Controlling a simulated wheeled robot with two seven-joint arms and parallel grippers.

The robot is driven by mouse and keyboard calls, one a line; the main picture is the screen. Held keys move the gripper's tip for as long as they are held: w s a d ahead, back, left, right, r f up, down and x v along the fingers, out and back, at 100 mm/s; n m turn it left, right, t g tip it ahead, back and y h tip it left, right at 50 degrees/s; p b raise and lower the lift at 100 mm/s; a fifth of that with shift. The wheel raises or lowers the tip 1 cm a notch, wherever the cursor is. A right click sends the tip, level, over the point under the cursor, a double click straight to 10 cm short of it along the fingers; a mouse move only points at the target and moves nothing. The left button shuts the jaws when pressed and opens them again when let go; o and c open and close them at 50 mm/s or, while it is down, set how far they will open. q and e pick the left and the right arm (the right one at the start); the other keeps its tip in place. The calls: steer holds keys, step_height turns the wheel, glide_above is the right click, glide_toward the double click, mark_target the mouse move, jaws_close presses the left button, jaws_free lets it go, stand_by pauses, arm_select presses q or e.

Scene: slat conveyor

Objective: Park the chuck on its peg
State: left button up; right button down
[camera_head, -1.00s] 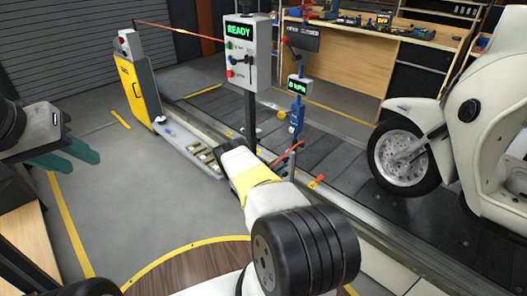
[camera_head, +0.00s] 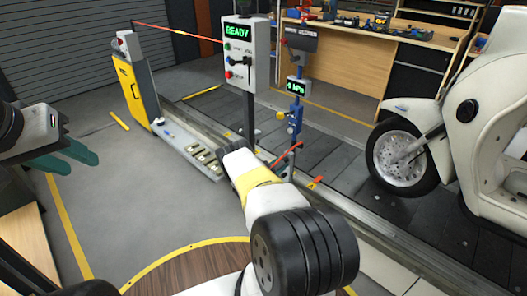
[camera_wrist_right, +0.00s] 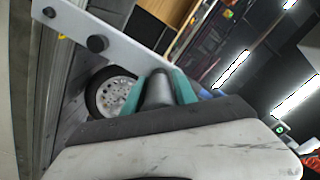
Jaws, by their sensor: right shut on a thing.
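My right gripper (camera_wrist_right: 160,88) shows in the right wrist view with its teal fingers closed on a dark grey, rounded piece, seemingly the chuck (camera_wrist_right: 158,92). In the head view my right forearm and wrist reach toward the conveyor's near edge, and they hide those fingers and the chuck. A blue post (camera_head: 296,115) with a green-lit pressure display (camera_head: 298,87) stands just beyond. I cannot make out the peg for certain. My left gripper (camera_head: 72,158) is at the left in the head view, its teal fingers apart and empty, far from the post.
A grey control box (camera_head: 239,55) reading READY stands on a post in front of the blue post. A white scooter (camera_head: 485,130) stands on the slat conveyor at right. A yellow cabinet (camera_head: 138,95) is at the left. Open floor (camera_head: 150,180) lies between.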

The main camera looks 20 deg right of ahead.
steer(key=shift+d, duration=0.1)
steer(key=c, duration=0.9)
jaws_free()
steer(key=v, duration=0.8)
